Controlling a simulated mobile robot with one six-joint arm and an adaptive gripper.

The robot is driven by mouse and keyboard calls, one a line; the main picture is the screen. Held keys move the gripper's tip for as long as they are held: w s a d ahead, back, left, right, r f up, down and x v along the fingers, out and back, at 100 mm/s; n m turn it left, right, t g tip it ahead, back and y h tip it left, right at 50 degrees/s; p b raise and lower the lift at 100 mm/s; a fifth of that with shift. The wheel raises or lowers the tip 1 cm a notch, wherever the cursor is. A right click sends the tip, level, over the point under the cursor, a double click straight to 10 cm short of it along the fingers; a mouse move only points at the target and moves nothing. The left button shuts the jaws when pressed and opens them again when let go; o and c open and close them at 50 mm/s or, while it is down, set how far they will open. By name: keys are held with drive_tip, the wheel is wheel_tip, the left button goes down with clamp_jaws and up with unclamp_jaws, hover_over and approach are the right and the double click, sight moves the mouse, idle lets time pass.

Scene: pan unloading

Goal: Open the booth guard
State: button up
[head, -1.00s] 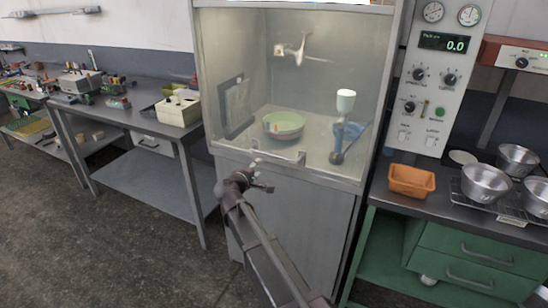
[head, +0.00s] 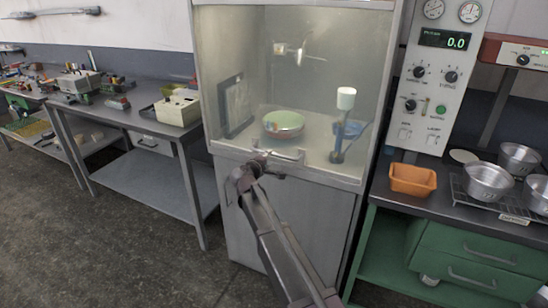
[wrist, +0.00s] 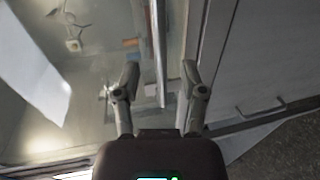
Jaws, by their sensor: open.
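The booth guard (head: 315,85) is a clear pane across the front of the grey booth, and it is down over the opening. Its bar handle (head: 288,158) runs along its lower edge. My gripper (head: 268,160) is at the left end of this handle in the head view. In the wrist view my gripper (wrist: 161,70) has its two fingers apart, with the pale handle bar (wrist: 158,55) running between the fingertips. I cannot tell whether either finger touches the bar.
Behind the guard are a green-topped round pan (head: 284,121) and a blue stand with a white cup (head: 345,98). An orange tray (head: 413,180) and metal bowls (head: 487,180) sit on the right bench. A steel table (head: 150,125) stands left. The floor left of the booth is clear.

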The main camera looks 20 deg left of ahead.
sight(274, 155)
drive_tip(key=shift+b+x, duration=0.4)
drive_tip(key=shift+x, duration=2.05)
clamp_jaws()
